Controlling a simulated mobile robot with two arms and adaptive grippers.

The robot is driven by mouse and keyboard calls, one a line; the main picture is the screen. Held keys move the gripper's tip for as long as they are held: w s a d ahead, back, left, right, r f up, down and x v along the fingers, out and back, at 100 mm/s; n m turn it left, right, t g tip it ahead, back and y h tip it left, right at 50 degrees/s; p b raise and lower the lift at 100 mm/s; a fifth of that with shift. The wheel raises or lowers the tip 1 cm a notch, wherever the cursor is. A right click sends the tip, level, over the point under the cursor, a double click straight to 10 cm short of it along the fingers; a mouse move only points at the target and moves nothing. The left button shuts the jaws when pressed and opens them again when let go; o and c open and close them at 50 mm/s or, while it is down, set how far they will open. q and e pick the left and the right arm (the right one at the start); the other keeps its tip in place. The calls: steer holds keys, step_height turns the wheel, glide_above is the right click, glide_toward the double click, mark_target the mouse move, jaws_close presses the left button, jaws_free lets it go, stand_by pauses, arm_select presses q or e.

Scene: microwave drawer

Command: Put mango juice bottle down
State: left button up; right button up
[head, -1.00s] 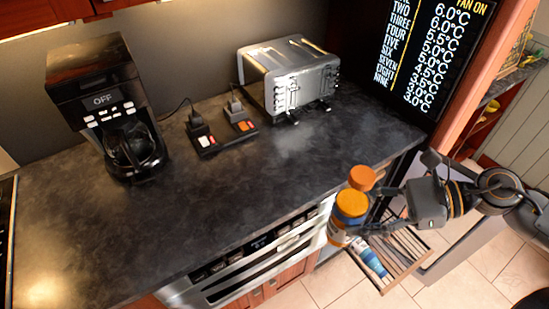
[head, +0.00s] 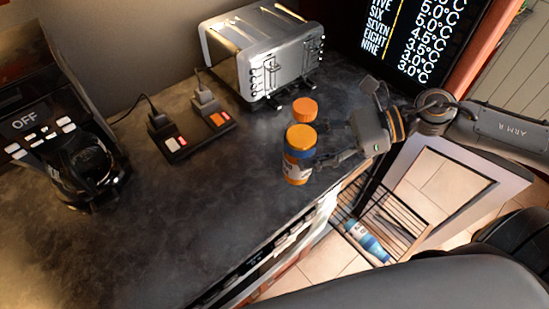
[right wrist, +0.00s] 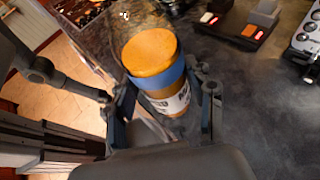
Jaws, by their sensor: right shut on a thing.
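The mango juice bottle (head: 299,155) has an orange cap, a blue band and a white label. In the head view it is over the dark counter, near the front edge, and looks upright. I cannot tell whether its base touches the counter. My right gripper (head: 312,148) is shut on it from the right. In the right wrist view the bottle (right wrist: 160,75) sits between the two fingers of the gripper (right wrist: 163,105); its lower part is partly hidden. My left gripper is not in view.
An orange round piece (head: 305,108) shows just behind the bottle; I cannot tell what it is. A toaster (head: 265,55), a switch box (head: 195,137) and a coffee maker (head: 75,155) stand on the counter (head: 180,210). A blue item (head: 368,242) lies on an open rack (head: 410,240).

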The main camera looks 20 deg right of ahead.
steer(key=shift+w+a, duration=0.15)
steer(key=shift+w, duration=0.15)
steer(key=shift+w+a+f+b, duration=0.2)
steer(key=shift+w+a+b, duration=0.1)
steer(key=shift+b, duration=0.6)
steer(key=w+a+f+p, duration=0.3)
steer(key=w+f+p, duration=0.2)
steer(key=f, duration=0.5)
steer(key=shift+w+p, duration=0.35)
steer(key=shift+w, duration=0.4)
steer(key=shift+a, duration=0.1)
